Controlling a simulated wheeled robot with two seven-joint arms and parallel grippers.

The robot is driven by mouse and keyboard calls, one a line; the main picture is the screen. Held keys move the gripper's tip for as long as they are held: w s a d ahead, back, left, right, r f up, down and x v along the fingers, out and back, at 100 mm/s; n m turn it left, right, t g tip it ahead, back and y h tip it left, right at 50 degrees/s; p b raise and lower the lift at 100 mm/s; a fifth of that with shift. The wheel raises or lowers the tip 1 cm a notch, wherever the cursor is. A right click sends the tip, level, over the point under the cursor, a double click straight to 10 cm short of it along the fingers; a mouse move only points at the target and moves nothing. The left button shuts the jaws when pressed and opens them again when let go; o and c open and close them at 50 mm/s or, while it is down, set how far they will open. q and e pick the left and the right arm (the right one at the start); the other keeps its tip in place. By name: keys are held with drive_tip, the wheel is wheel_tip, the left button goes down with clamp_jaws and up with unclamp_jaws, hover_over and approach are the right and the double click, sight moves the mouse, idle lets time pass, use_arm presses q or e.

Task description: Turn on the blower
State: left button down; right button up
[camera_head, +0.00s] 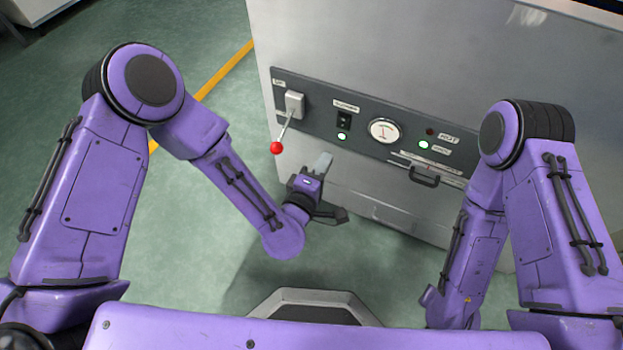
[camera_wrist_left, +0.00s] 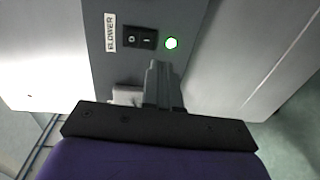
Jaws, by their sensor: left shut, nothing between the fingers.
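The blower switch (camera_head: 344,120) is a small black rocker on the dark control panel (camera_head: 465,178) of the grey cabinet. In the left wrist view the switch (camera_wrist_left: 140,38) carries O and I marks beside a BLOWER label (camera_wrist_left: 110,32). Which side is pressed in is too small to tell. A green lamp (camera_head: 341,136) next to it is lit, also in the left wrist view (camera_wrist_left: 171,43). My left gripper (camera_head: 322,160) is shut and empty, just below the panel in the head view. Its fingers (camera_wrist_left: 163,75) point toward the switch and lamp, apparently short of the switch. My right gripper is out of view.
A lever with a red knob (camera_head: 277,148) sticks out at the panel's left end, near my left gripper. A round gauge (camera_head: 384,130), a dark red lamp (camera_head: 430,132), a lit green lamp (camera_head: 423,145) and a black handle (camera_head: 424,177) lie to the right. Floor at left is clear.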

use_arm(q)
drive_tip(key=v, duration=0.2)
drive_tip(key=f+v, duration=0.1)
drive_tip(key=v, duration=0.2)
drive_tip(key=shift+s+a+f, duration=0.1)
drive_tip(key=shift+s+a, duration=0.05)
drive_tip(key=shift+a, duration=0.15)
drive_tip(key=s+a+f+m+g+y, duration=0.2)
drive_tip(key=s+a+f+m+g, duration=0.15)
drive_tip(key=f, duration=0.25)
drive_tip(key=s+a+f+m+g+y, duration=0.1)
drive_tip(key=s+a+f+m+g, duration=0.15)
drive_tip(key=a+f, duration=0.3)
drive_tip(key=s+a+f+m+g+y, duration=0.1)
drive_tip(key=s+a+f+g+y, duration=0.25)
drive_tip(key=s+a, duration=0.45)
drive_tip(key=s+a+f+g+y, duration=0.35)
drive_tip(key=s+a, duration=0.25)
drive_tip(key=a, duration=0.5)
wheel_tip(320, 180, up, 26)
drive_tip(key=p, duration=2.6)
drive_tip(key=shift+h, duration=0.3)
drive_tip(key=shift+w+d+f, duration=0.1)
drive_tip(key=shift+d, duration=0.05)
